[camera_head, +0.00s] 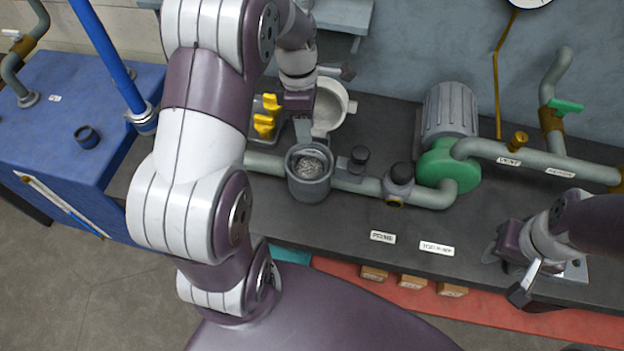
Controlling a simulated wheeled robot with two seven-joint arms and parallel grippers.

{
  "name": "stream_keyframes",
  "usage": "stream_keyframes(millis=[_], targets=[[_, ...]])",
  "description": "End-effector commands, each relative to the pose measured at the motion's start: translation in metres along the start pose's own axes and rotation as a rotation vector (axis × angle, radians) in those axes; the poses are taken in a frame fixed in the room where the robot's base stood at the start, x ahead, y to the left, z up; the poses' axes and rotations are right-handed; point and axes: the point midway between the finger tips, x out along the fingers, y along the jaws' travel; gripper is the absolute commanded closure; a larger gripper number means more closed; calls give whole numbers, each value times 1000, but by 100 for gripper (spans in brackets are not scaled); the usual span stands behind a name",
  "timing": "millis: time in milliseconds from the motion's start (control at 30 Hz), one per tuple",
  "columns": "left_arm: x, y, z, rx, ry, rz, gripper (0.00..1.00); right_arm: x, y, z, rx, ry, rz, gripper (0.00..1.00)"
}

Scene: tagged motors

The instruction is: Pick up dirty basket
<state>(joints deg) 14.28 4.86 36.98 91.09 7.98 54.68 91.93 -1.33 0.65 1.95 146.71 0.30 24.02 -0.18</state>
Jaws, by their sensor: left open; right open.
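A grey mesh-like basket (310,166) sits inside the round grey strainer housing (309,187) on the pipe; I take it for the dirty basket. The housing is open at the top. My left gripper (304,128) is open and points down just above and behind the housing's rim, apart from the basket. Its own arm partly hides it. My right gripper (508,272) is open and empty over the bench's front edge at the right, far from the housing.
A pale round bowl (340,104) stands behind the housing. Yellow valve handles (265,125) are to its left. A green pump (440,165) with a grey motor (450,110) and pipes fill the right. A blue tank (60,115) stands left.

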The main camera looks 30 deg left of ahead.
Motion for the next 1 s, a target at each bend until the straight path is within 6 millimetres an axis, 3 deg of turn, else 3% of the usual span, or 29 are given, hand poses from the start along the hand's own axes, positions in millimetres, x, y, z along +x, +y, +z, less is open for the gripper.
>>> stream_keyframes(millis=[400, 667, 700, 800, 833, 1000], targets=[[62, -3, 0, 1, 1, -3, 59, -17, 0, -2, 0, 2, 0, 57], [71, -2, 0, 3, 1, 0, 59, -17, 0, -2, 0, 2, 0, 57], [71, -2, 0, 3, 1, 0, 62, -17, 0, -2, 0, 2, 0, 57], [71, -2, 0, 3, 1, 0, 95, -17, 0, -2, 0, 2, 0, 57], [71, -2, 0, 3, 1, 0, 100, -17, 0, -2, 0, 2, 0, 57], [71, -2, 0, 3, 1, 0, 100, -17, 0, -2, 0, 2, 0, 57]])
